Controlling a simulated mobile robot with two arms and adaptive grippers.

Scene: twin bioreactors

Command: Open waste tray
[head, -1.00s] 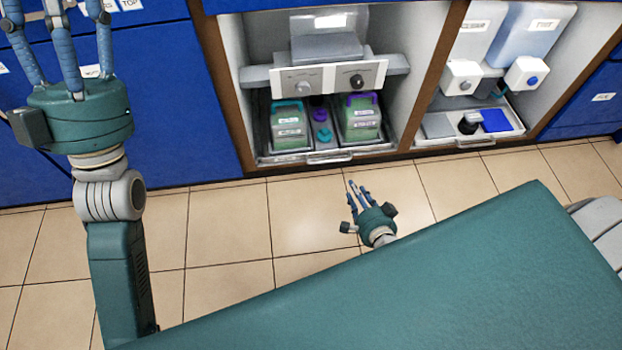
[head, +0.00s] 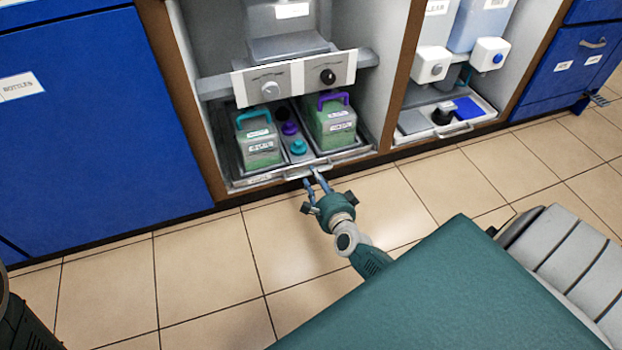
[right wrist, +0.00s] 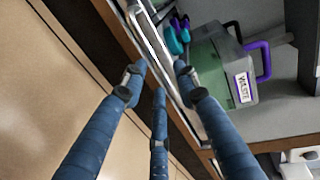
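The waste tray (head: 240,182) sits at the floor of the left open cabinet bay, inside the bay. It holds two green containers, one with a teal handle (head: 258,140) and one with a purple handle (head: 331,120). The purple-handled one shows a WASTE label in the right wrist view (right wrist: 225,75). The tray's pull handle (head: 296,173) is at its front edge. My right gripper (head: 315,178) is at this handle, fingers pointing at it. In the right wrist view its fingers (right wrist: 158,78) are spread beside the tray's front edge; contact cannot be told. My left gripper is out of view.
A panel with knobs (head: 294,78) hangs above the containers. The right bay holds another tray (head: 462,126) with bottles above it. Blue cabinet doors (head: 90,120) flank the bays. The tiled floor (head: 200,270) in front is clear.

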